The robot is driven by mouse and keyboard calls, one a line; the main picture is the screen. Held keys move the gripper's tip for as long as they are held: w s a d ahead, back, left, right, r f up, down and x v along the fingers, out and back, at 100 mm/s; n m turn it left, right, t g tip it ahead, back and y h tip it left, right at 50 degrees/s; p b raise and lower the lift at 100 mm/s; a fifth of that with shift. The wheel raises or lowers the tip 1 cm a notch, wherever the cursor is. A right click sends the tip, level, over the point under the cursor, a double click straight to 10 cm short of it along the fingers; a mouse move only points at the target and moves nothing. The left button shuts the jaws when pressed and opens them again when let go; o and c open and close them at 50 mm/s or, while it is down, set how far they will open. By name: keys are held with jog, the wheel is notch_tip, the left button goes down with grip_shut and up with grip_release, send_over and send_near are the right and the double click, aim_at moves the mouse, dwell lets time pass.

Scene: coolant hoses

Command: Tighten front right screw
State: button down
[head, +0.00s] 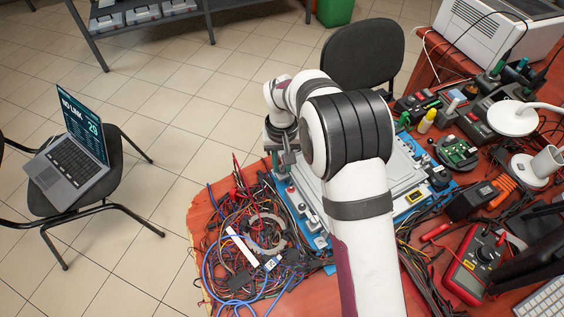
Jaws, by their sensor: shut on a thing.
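My gripper (283,148) points down at the left back corner of a grey metal unit with a blue base (315,221). It is shut on a slim tool, mostly hidden, with a small green part (275,161) showing beside the jaws. I cannot tell whether the tool touches the unit. My arm covers the middle of the unit. Small round fittings show along its left edge. The front right screw cannot be made out.
Tangled cables (250,235) fill the table's left end. A red multimeter (478,262), a green circuit board (457,152) and several tools crowd the right. A black chair (363,62) stands behind. A laptop (72,160) sits on another chair at left.

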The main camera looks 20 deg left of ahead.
aim_at(282, 168)
jog(key=m, duration=0.5)
jog(key=shift+m, duration=2.4)
jog(key=c, duration=0.7)
grip_release()
notch_tip(282, 168, up, 16)
jog(key=shift+f, duration=0.1)
